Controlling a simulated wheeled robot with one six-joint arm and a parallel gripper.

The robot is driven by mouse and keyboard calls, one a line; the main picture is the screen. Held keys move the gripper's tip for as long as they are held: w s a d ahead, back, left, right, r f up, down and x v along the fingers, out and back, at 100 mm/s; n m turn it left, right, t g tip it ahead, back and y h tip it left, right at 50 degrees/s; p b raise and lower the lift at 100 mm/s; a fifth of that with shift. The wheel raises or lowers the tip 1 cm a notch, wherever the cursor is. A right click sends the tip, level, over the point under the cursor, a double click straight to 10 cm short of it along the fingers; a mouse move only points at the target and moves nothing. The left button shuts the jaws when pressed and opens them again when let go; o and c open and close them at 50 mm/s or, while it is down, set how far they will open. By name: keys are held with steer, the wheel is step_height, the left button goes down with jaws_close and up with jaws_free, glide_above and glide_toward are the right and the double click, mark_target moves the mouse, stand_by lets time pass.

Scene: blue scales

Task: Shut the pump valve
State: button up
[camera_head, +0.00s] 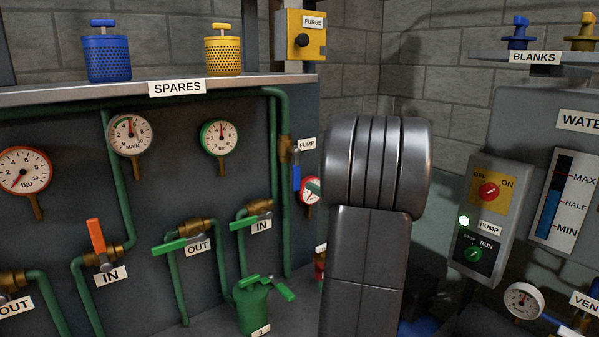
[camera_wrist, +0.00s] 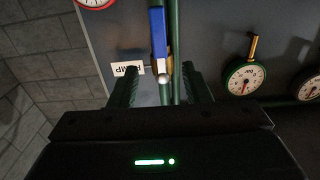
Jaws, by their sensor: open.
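The pump valve has a blue lever (camera_head: 297,177) that hangs straight down along a vertical green pipe, below a brass body (camera_head: 285,149). A PUMP label (camera_head: 307,143) sits beside it. In the wrist view the scene is upside down: the blue lever (camera_wrist: 158,35) points up the picture, in line with the pipe, and the PUMP label (camera_wrist: 127,68) is at its left. My gripper (camera_wrist: 160,72) is open and empty, its two dark fingers on either side of the valve's line. I cannot tell how far the fingertips are from it. In the head view my arm hides the gripper.
Green levers on the OUT valve (camera_head: 175,246) and IN valve (camera_head: 250,222) are left of the pump valve. A red-rimmed gauge (camera_head: 311,190) is close at its right. A PUMP switch box (camera_head: 487,220) stands at the right.

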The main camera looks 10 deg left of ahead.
mark_target(298, 174)
steer(key=p+x, duration=0.2)
steer(key=x, duration=1)
steer(key=shift+f, duration=0.1)
steer(key=shift+s+d, duration=0.1)
steer(key=shift+c, duration=0.2)
jaws_close()
